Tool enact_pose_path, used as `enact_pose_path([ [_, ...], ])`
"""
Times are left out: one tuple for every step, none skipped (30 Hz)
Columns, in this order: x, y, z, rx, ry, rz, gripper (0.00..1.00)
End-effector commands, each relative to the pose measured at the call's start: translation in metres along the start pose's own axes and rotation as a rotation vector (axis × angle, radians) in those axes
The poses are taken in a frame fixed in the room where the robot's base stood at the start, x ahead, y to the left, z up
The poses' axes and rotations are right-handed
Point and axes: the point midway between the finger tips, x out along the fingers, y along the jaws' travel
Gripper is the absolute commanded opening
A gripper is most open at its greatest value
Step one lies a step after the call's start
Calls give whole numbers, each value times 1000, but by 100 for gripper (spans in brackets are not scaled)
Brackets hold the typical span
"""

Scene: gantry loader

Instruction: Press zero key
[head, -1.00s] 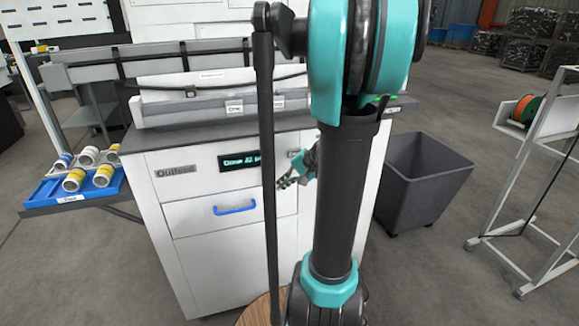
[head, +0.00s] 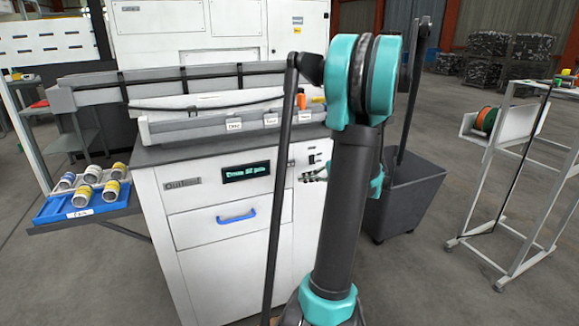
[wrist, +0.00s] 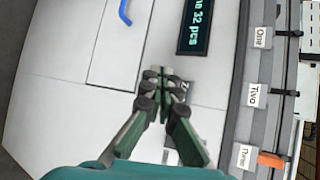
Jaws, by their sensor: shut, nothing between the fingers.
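The zero key seems to be at a small grey plate whose label starts with "Z" (wrist: 185,89) in the wrist view, right of my fingertips. My fingers hide part of the plate, and I cannot make out the key itself. My gripper (wrist: 160,76) is shut and empty, its tips in front of the white cabinet face beside the plate. I cannot tell whether they touch it.
The white Outfeed cabinet (head: 200,260) has a drawer with a blue handle (head: 236,216). Slots labelled One, Two and Three run along its top, with an orange piece (wrist: 271,160) near Three. A blue tray (head: 55,208) of rolls stands left, a grey bin (head: 420,195) right.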

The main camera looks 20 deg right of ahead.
Motion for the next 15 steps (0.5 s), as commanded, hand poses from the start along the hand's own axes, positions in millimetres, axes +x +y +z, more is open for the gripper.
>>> enact_pose_path([
  [1,-1,-1,0,0,0,0],
  [2,-2,-2,0,-1,1,0],
  [4,-3,-3,0,-1,1,0],
  [6,-4,-4,0,-1,1,0],
  [8,-6,-5,-1,-2,1,0],
  [11,-8,-7,-1,-2,2,0],
  [14,-10,-9,-1,-2,1,0],
  [16,-11,-11,-1,-2,1,0],
  [20,-14,-14,-1,-2,1,0],
  [23,-16,-16,-1,-2,2,0],
  [26,-18,-18,-2,-3,2,0],
  [30,-21,-21,-2,-2,2,0],
  [33,-23,-23,-2,-2,2,0],
  [35,-25,-25,-2,-1,1,0],
  [39,-28,-28,-2,-2,2,0],
])
